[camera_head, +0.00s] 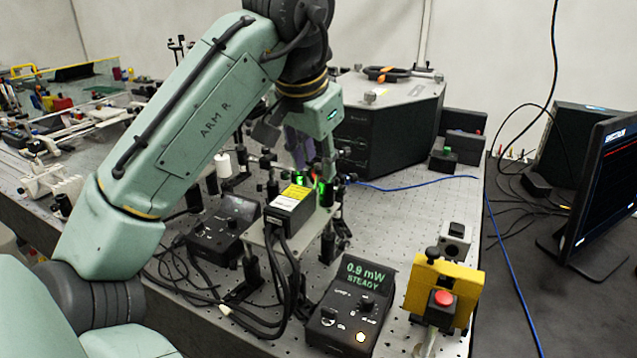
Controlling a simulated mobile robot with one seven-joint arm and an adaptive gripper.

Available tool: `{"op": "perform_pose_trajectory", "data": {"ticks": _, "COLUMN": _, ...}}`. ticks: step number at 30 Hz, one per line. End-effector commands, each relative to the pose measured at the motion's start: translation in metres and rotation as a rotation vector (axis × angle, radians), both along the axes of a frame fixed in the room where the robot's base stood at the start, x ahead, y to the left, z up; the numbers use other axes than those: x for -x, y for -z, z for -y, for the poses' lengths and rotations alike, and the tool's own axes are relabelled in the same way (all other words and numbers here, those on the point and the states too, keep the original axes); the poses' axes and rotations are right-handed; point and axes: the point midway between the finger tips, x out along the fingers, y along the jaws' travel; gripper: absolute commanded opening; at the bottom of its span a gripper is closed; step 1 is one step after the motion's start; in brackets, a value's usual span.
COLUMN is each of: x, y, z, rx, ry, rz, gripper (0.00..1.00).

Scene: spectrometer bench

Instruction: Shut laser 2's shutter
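A black laser head (291,203) with a yellow label sits on a raised plate in the middle of the bench; its cables run down the front. Green light glows just behind it. A controller (350,307) in front reads "0.9 mW STEADY" and has a lit round button. A second controller (222,226) to the left has a dark display. No readable mark shows which laser is number 2, and I cannot make out a shutter. My gripper (322,176) points down just behind the laser head, among small optics; its fingertips are partly hidden and their opening is unclear.
A large black instrument (392,125) is at the back. A blue cable (415,186) crosses the perforated bench top (400,218). A monitor (602,195) stands on the right-hand table.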

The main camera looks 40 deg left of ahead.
Motion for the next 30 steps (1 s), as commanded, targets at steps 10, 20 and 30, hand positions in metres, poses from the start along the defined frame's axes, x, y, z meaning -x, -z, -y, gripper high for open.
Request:
{"op": "perform_pose_trajectory", "data": {"ticks": 10, "x": -0.010, "y": 0.024, "z": -0.005, "rx": -0.001, "ry": 0.000, "rz": 0.001, "gripper": 0.32}}
{"op": "perform_pose_trajectory", "data": {"ticks": 20, "x": -0.010, "y": 0.023, "z": -0.005, "rx": -0.001, "ry": 0.000, "rz": 0.002, "gripper": 0.24}}
{"op": "perform_pose_trajectory", "data": {"ticks": 30, "x": -0.010, "y": 0.023, "z": -0.005, "rx": 0.000, "ry": 0.000, "rz": 0.002, "gripper": 0.01}}
